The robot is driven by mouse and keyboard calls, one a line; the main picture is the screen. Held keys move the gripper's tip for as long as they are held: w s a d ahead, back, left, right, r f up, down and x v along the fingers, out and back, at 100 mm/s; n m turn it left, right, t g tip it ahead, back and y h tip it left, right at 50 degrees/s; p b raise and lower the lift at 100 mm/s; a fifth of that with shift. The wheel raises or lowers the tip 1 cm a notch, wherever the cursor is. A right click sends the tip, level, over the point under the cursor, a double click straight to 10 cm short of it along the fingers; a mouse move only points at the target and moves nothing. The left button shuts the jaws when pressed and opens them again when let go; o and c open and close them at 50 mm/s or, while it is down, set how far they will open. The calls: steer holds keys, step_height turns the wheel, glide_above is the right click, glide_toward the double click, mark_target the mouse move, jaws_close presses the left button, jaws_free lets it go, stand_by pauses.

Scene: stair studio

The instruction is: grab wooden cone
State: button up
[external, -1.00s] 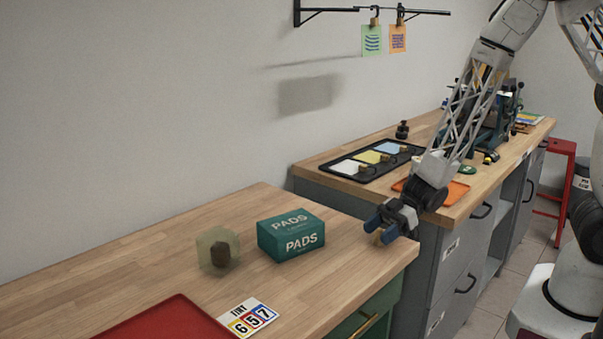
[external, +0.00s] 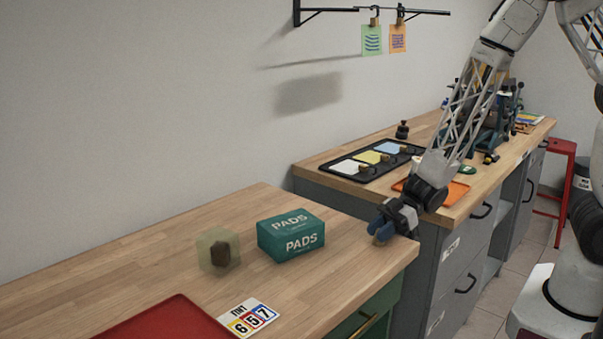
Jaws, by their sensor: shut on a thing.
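My gripper (external: 381,233) has blue fingertips and is at the right end of the near wooden worktop, right of the green PADS box. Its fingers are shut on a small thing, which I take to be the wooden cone. The fingers hide nearly all of it, so its shape and tilt cannot be made out. I cannot tell whether it touches the worktop.
The PADS box (external: 291,236) stands close left of my gripper. A translucent block (external: 219,251), a number card (external: 248,318) and a red tray (external: 165,322) are farther left. Behind, the second bench holds a black tray (external: 345,178) and an orange mat (external: 457,191).

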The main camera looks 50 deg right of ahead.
steer(key=shift+r, duration=0.15)
steer(key=shift+r, duration=0.7)
step_height(320, 180, up, 2)
steer(key=shift+r, duration=0.1)
steer(key=s+d+r, duration=0.1)
steer(key=s+d, duration=0.7)
steer(key=s, duration=0.5)
steer(key=shift+s+d, duration=0.25)
steer(key=shift+s, duration=0.05)
steer(key=shift+w+d+r, duration=0.1)
steer(key=shift+d, duration=0.05)
